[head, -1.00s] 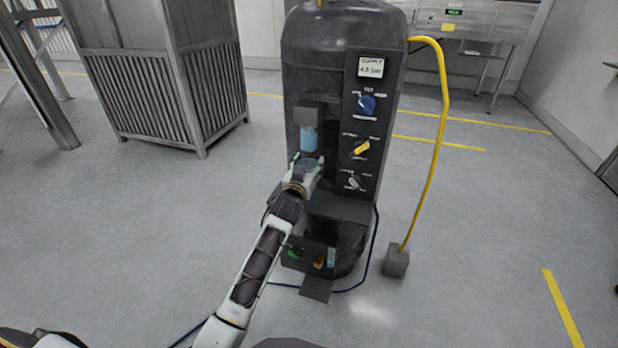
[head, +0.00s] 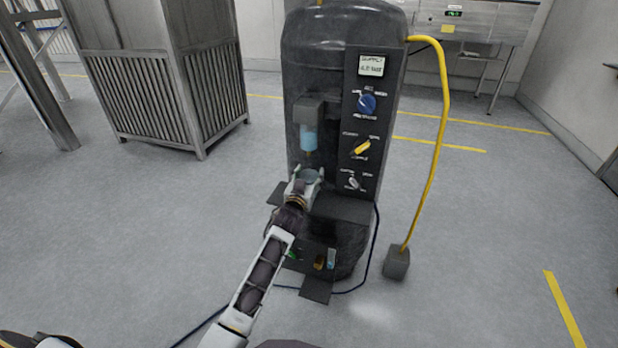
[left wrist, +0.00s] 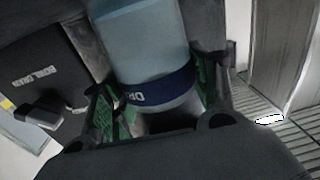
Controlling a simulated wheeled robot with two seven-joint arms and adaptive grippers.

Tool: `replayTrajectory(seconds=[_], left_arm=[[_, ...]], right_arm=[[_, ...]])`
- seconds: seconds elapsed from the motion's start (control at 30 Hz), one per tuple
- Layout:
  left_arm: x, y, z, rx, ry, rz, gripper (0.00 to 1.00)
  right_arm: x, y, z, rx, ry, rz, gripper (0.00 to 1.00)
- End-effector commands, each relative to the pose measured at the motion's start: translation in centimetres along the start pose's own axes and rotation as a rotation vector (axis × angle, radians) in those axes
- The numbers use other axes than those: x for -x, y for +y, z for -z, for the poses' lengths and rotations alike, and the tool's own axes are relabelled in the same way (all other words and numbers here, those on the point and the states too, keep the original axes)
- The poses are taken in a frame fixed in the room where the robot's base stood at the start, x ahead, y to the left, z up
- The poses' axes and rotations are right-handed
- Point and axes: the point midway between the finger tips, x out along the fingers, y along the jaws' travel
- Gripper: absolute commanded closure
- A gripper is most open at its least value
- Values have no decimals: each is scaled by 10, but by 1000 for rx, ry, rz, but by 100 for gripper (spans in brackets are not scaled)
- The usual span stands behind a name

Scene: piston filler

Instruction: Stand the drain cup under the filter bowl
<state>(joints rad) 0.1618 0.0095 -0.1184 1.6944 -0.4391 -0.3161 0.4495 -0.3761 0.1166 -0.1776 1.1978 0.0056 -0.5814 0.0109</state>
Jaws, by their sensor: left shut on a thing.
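The filter bowl (head: 309,138) is a light blue translucent cylinder hanging under a dark block on the front of the black tank. My left gripper (head: 305,178) is below the bowl, with a gap between them. It is shut on the drain cup (head: 309,174), mostly hidden by the gripper in the head view. In the left wrist view the drain cup (left wrist: 155,45) is pale blue with a dark blue lettered band, between the green-padded fingers of the left gripper (left wrist: 155,88). I cannot tell whether the cup touches the dark shelf (head: 342,206). My right gripper is out of view.
A control panel with a blue knob (head: 367,104), a yellow knob (head: 362,147) and a grey knob (head: 353,183) is right of the bowl. A yellow hose (head: 441,120) runs to a floor block (head: 397,263). A low bin (head: 318,258) holds small items.

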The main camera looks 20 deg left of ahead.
Motion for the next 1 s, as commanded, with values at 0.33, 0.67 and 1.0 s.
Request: replayTrajectory(seconds=[0.33, 0.67, 1.0], left_arm=[[0, 0, -2, 0, 1, 0, 66], [0, 0, -2, 0, 0, 0, 19], [0, 0, -1, 0, 0, 0, 19]], right_arm=[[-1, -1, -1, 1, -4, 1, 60], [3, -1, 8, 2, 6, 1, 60], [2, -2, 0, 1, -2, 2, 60]])
